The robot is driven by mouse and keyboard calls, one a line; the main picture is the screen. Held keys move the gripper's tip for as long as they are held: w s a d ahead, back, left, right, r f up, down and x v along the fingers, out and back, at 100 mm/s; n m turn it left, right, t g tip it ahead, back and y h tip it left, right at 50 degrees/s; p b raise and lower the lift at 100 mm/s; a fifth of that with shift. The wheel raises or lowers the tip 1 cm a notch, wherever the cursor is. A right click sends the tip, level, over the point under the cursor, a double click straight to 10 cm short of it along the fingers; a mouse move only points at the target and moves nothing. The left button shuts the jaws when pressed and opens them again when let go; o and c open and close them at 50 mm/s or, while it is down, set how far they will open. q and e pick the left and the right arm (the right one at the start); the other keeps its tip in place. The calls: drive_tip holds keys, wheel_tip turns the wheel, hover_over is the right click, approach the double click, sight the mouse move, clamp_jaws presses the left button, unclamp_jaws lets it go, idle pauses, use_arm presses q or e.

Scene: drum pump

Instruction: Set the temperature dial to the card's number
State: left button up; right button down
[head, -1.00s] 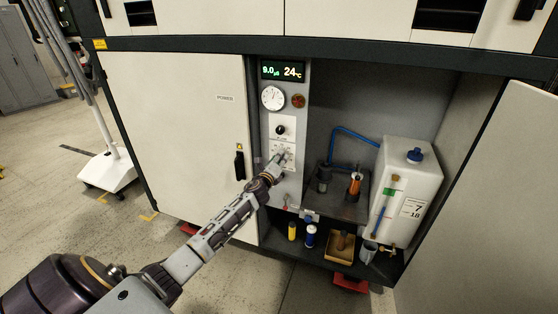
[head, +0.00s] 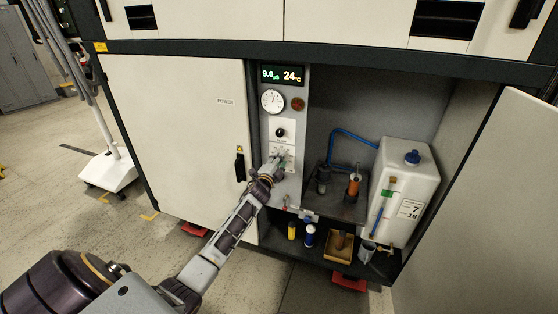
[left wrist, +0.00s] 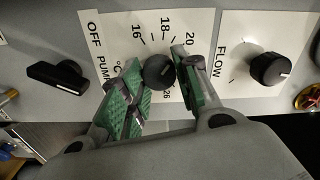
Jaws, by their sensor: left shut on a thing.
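The temperature dial (left wrist: 159,72) is a small black knob on a white plate, with 16, 18, 20 and 26 readable around it. My left gripper (left wrist: 160,80) has its green-padded fingers on both sides of the knob and is shut on it. In the head view my left gripper (head: 274,167) reaches the panel and hides most of the dial. A white card (head: 411,209) on the tank reads 7 above 18. The display (head: 282,75) reads 9.0 and 24 °C. My right gripper is not in view.
The flow knob (left wrist: 270,68) and a black pump lever (left wrist: 58,76) flank the dial plate. A round gauge (head: 272,101) and red button (head: 298,104) are above. A white tank (head: 402,180) and several bottles stand in the cabinet at right.

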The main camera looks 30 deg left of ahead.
use_arm(q)
drive_tip(key=shift+f+n+p, duration=0.1)
drive_tip(key=shift+n+p, duration=1.1)
drive_tip(key=shift+n, duration=1.5)
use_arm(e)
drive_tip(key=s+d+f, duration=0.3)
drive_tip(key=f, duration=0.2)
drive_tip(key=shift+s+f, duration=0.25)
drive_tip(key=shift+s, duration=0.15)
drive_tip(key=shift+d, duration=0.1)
use_arm(q)
drive_tip(key=o, duration=1)
drive_tip(key=shift+s, duration=0.2)
drive_tip(key=v, duration=1.1)
drive_tip(key=shift+s, duration=0.3)
